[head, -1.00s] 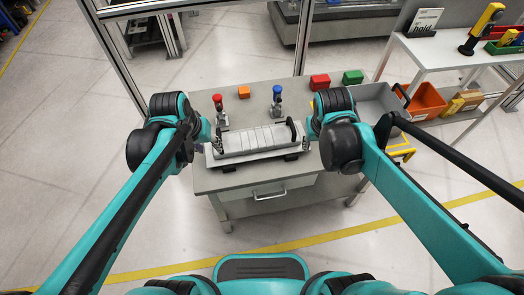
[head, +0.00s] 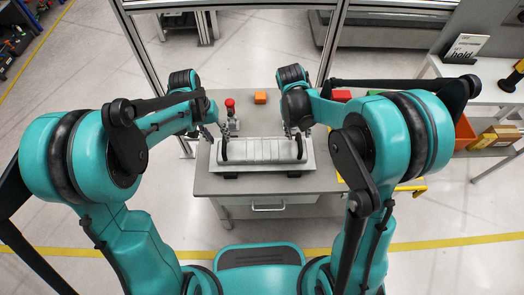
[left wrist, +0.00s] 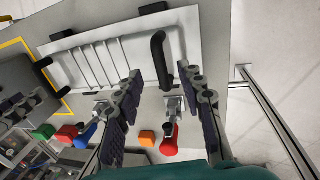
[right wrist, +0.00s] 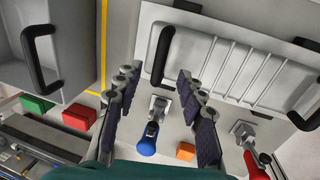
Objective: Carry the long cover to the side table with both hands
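The long cover (head: 262,150) is a pale grey ribbed plate with a black handle at each end. It lies on the grey unit (head: 262,165) on the workbench. My left gripper (head: 212,131) is open above its left end; in the left wrist view one black handle (left wrist: 160,60) lies ahead, between the fingertip lines. My right gripper (head: 296,130) is open at the right end; in the right wrist view the other handle (right wrist: 162,55) lies just ahead of the fingertips. Contact cannot be told. A white table (head: 480,75) stands at the right.
A red-handled clamp (head: 231,115) and a blue-handled clamp (right wrist: 147,140) stand behind the cover. An orange block (head: 260,98), red box (right wrist: 78,118) and green box (right wrist: 37,106) lie farther back. Metal frame posts rise behind.

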